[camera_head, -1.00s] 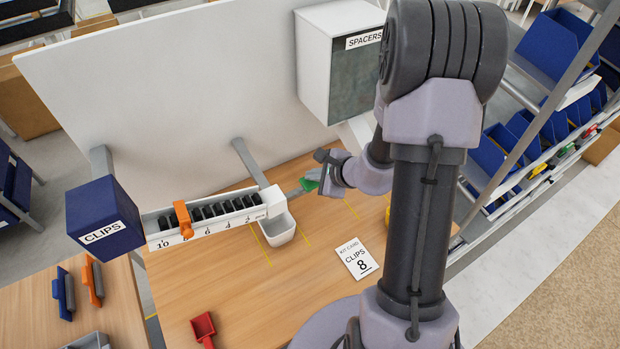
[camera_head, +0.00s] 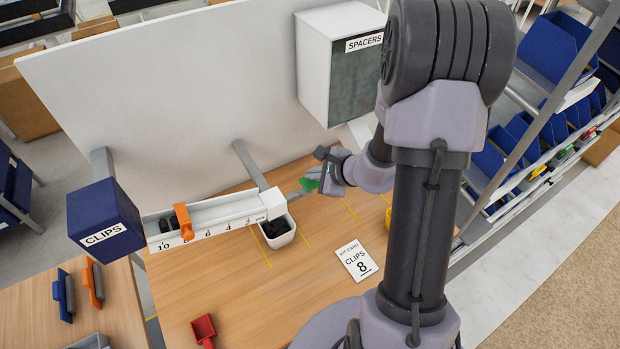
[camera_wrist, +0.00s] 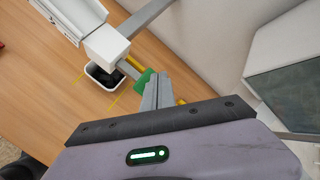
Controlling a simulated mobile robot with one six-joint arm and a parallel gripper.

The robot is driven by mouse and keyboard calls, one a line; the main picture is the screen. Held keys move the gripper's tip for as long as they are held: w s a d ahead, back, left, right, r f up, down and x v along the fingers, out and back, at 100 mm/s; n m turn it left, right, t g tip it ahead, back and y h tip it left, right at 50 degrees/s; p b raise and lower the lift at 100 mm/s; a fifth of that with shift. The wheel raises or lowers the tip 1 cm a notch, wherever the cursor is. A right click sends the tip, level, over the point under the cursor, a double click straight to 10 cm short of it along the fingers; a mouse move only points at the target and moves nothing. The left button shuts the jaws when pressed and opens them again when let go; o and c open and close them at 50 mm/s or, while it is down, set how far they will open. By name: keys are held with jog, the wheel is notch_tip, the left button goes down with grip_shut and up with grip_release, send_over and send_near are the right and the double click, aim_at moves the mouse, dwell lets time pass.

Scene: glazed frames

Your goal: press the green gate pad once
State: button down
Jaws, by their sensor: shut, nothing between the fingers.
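The green gate pad (camera_head: 310,184) is at the right end of the white clip chute, on a grey arm. In the wrist view the pad (camera_wrist: 145,82) shows just beside my fingertips, which partly cover it. My gripper (camera_head: 322,178) is shut and empty at the pad; I cannot tell whether it touches. The white chute (camera_head: 222,213) has an orange slider (camera_head: 183,221) near its left end, with a few black clips left of the slider. The white cup (camera_head: 279,233) under the chute's right end holds several black clips.
A kit card (camera_head: 357,259) reading "CLIPS 8" lies on the table. The blue CLIPS bin (camera_head: 104,219) is at the left, and the white SPACERS box (camera_head: 340,68) stands behind my arm. A red scoop (camera_head: 203,328) lies at the front.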

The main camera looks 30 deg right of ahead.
aim_at(314, 183)
jog(key=shift+r+p, duration=1.75)
jog(key=shift+r, duration=1.25)
